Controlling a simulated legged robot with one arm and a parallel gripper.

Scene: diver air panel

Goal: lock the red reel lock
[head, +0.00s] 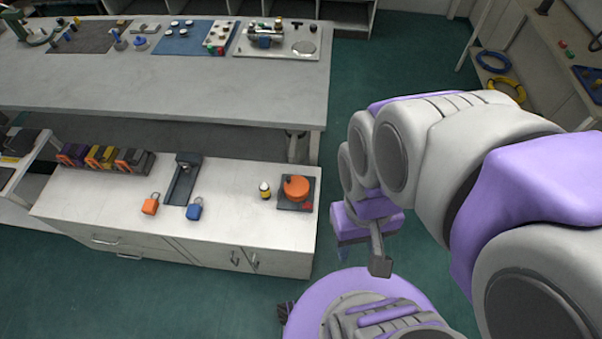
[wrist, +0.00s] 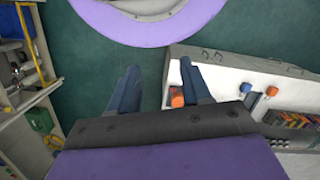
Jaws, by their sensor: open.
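An orange-red reel (head: 296,187) sits on a dark square base at the right end of the white cabinet top. A small red part (head: 307,206) shows at the base's front right corner; I cannot tell its setting. The reel also shows in the wrist view (wrist: 177,99), beside the right finger, with its base partly hidden by my gripper. My gripper (wrist: 159,64) is open and empty, its two dark blue fingers well apart. In the head view it hangs over the floor to the right of the cabinet, apart from the reel.
A small yellow-black bottle (head: 265,190) stands just left of the reel. An orange padlock (head: 150,204) and a blue padlock (head: 194,209) lie by the cabinet's front edge. A long grey bench (head: 170,95) stands behind.

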